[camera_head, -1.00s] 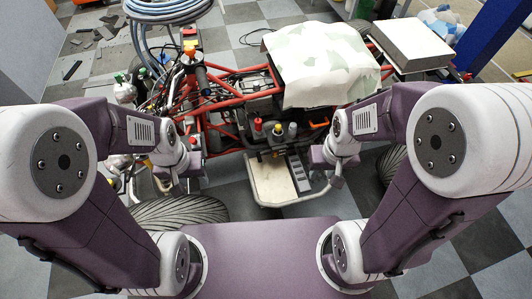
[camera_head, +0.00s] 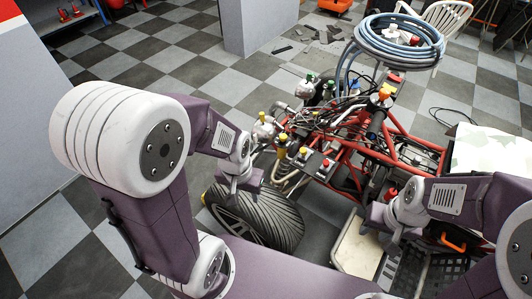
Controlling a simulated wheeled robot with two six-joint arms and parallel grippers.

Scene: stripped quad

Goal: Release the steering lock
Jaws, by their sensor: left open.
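The stripped quad, with its red tube frame (camera_head: 403,147), stands ahead and to the right in the head view. A black upright part (camera_head: 376,124) with a yellow-orange cap (camera_head: 386,93) stands near its front; I cannot tell which part is the steering lock. Small dark boxes with a yellow knob (camera_head: 302,151) and a red knob (camera_head: 326,164) sit among the cables. My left gripper (camera_head: 240,186) is open and empty above the front tyre (camera_head: 268,222). My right gripper (camera_head: 390,238) is above the pale footboard (camera_head: 357,250); its jaws are too small to read.
A grey pillar (camera_head: 247,25) and a white chair (camera_head: 447,18) stand behind. The checkered floor at left is clear.

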